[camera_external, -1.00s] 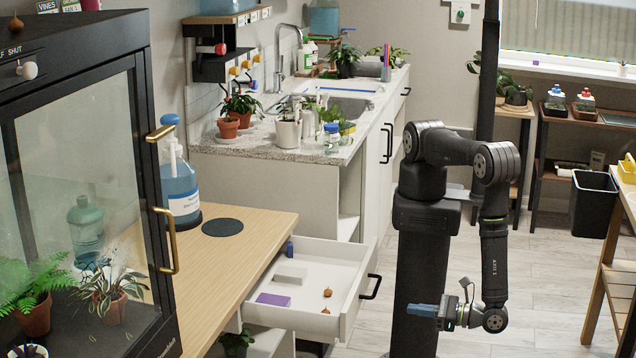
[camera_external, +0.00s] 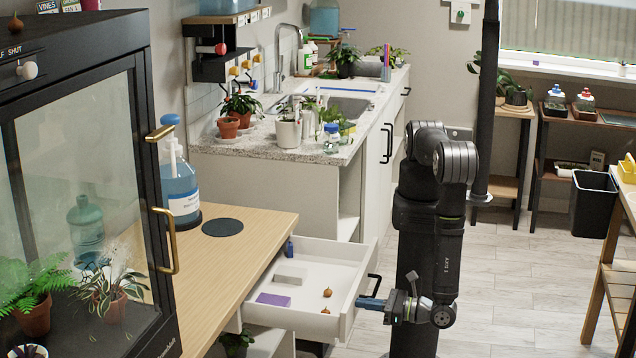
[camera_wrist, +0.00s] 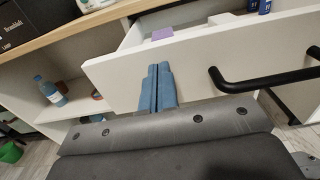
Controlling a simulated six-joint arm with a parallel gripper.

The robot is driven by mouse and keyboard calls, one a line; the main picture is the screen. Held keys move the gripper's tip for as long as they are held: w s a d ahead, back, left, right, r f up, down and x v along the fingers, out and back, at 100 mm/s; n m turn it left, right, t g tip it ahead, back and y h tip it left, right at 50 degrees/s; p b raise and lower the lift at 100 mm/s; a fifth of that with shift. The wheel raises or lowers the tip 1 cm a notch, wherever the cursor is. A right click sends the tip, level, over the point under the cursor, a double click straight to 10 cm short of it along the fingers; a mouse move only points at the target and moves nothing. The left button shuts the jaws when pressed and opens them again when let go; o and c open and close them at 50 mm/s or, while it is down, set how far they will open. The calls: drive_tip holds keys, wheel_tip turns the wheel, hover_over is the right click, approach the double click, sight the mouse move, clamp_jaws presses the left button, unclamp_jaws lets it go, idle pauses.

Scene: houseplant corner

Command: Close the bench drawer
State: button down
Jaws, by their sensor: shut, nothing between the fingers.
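The bench drawer (camera_external: 342,322) stands open, pulled out from under the wooden bench top (camera_external: 262,225). Its white front (camera_wrist: 195,62) and black bar handle (camera_wrist: 265,78) show in the wrist view. My gripper (camera_external: 362,302) is shut and empty. Its blue fingertips (camera_wrist: 158,78) point at the drawer front, left of the handle in the wrist view. They are at or very near the front; I cannot tell whether they touch it.
Inside the drawer lie a purple block (camera_external: 272,299), a grey block (camera_external: 290,276), a small blue bottle (camera_external: 290,248) and two brown bulbs (camera_external: 327,292). A glass cabinet (camera_external: 85,190) stands at the left. The floor (camera_external: 510,270) to the right is clear.

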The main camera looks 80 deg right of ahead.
sight(269, 299)
drive_tip(key=shift+w, duration=0.15)
drive_tip(key=w, duration=2.5)
drive_tip(key=shift+w, duration=1.1)
drive_tip(key=shift+w+r, duration=0.1)
drive_tip(key=shift+r, duration=0.05)
drive_tip(key=shift+a, duration=0.1)
drive_tip(key=s, duration=1.4)
drive_tip(key=shift+s, duration=0.4)
drive_tip(key=shift+w, duration=0.1)
drive_tip(key=w, duration=1.4)
